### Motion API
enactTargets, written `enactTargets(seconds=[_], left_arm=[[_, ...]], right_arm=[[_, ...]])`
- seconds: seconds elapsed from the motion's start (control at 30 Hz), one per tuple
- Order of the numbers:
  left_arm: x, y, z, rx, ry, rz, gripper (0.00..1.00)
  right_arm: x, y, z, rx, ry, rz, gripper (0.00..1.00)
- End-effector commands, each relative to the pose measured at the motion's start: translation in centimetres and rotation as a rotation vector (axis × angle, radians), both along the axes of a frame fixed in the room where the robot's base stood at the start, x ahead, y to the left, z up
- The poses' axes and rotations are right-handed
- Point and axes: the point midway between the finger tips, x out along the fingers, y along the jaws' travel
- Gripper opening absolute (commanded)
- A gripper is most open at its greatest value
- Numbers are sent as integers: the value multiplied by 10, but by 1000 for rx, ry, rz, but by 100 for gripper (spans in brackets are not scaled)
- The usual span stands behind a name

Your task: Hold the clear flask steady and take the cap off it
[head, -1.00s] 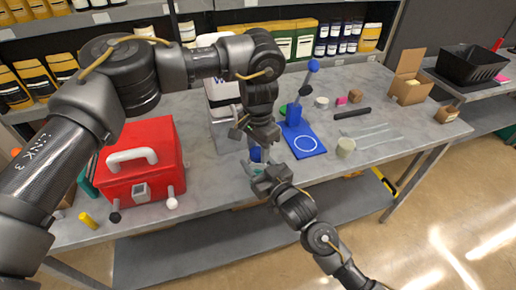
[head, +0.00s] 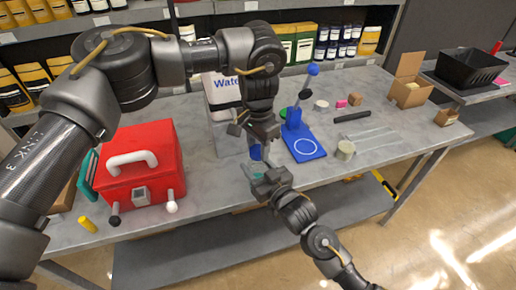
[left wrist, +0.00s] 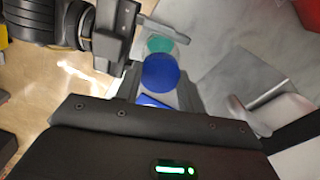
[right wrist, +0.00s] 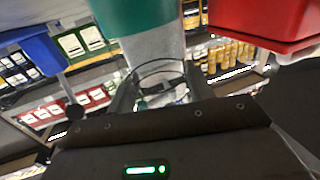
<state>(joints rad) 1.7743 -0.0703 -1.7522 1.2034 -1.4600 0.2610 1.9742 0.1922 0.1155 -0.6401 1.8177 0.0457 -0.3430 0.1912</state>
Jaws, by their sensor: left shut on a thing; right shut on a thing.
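The clear flask (right wrist: 157,48) stands between my grippers, with a teal part (right wrist: 133,12) at one end and a blue cap (left wrist: 160,72) at the other. In the head view the blue cap (head: 256,152) and teal part (head: 255,170) show small between the grippers. My left gripper (head: 250,138) comes from above and is shut on the blue cap. My right gripper (head: 260,182) comes from the front and is shut on the flask's body; its fingers (right wrist: 157,92) flank the clear wall. I cannot tell whether the cap still touches the flask.
A red case (head: 140,165) with a white handle stands at left. A white water container (head: 222,95) is behind the grippers. A blue stand (head: 303,140) and a pale round piece (head: 345,150) are to the right. The grey table's (head: 225,190) front edge is close to the right gripper.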

Motion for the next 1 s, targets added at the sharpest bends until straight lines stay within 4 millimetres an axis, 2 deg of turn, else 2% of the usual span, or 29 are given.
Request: enactTargets(seconds=[0.3,0.63,0.93,0.97,1.0], left_arm=[[0,0,1,0,0,0,11],[0,0,36,1,-3,0,11],[0,0,40,1,1,0,11],[0,0,40,0,0,0,11],[0,0,40,0,0,0,11]], right_arm=[[0,0,-1,-2,3,0,0],[0,0,-1,-2,3,0,0],[0,0,-1,-2,3,0,0],[0,0,-1,-2,3,0,54],[0,0,-1,-1,2,0,60]])
